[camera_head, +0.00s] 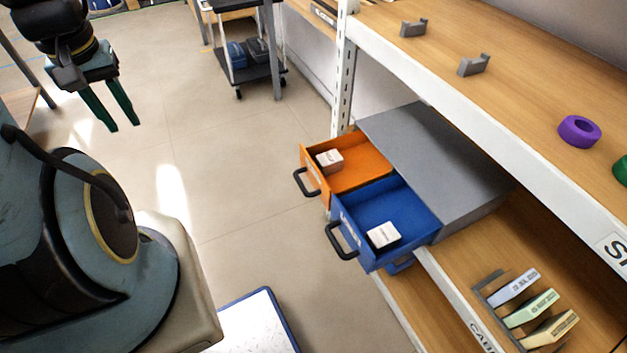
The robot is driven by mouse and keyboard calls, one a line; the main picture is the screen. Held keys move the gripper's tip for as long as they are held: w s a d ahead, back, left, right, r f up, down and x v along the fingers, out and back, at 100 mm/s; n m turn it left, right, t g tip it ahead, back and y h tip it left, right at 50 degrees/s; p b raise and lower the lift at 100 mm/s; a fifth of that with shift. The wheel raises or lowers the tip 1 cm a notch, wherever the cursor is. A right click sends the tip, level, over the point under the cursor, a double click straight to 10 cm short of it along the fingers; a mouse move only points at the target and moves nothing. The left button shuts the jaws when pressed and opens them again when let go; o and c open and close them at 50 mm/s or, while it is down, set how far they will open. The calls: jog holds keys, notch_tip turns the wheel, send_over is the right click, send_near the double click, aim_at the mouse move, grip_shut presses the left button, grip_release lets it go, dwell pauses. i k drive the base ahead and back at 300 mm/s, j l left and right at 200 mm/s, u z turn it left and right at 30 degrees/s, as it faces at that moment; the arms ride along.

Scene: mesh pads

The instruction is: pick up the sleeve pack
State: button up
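My gripper (124,127) is at the upper left, over the floor and far from the shelf. Its two green fingers point down, apart, with nothing between them. A small white box (383,235) lies in the open blue drawer (415,212). Another small white box (329,160) stands in the open orange drawer (372,165), near its front. Both boxes bear labels too small to read, so I cannot tell which is the sleeve pack.
The drawers belong to a grey cabinet (425,142) on the shelf. A rack (488,290) holds several flat packs at the lower right. A purple ring (579,131) lies on the upper shelf. A dark cart (262,75) stands behind. The middle floor is clear.

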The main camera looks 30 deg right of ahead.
aim_at(382, 238)
jog(key=i+j+z, duration=0.1)
jog(key=i+z, duration=0.15)
jog(key=z, duration=0.15)
jog(key=i+j+z, duration=0.15)
jog(key=z, duration=0.25)
jog(key=i+j+z, duration=0.4)
jog(key=k+l, duration=0.1)
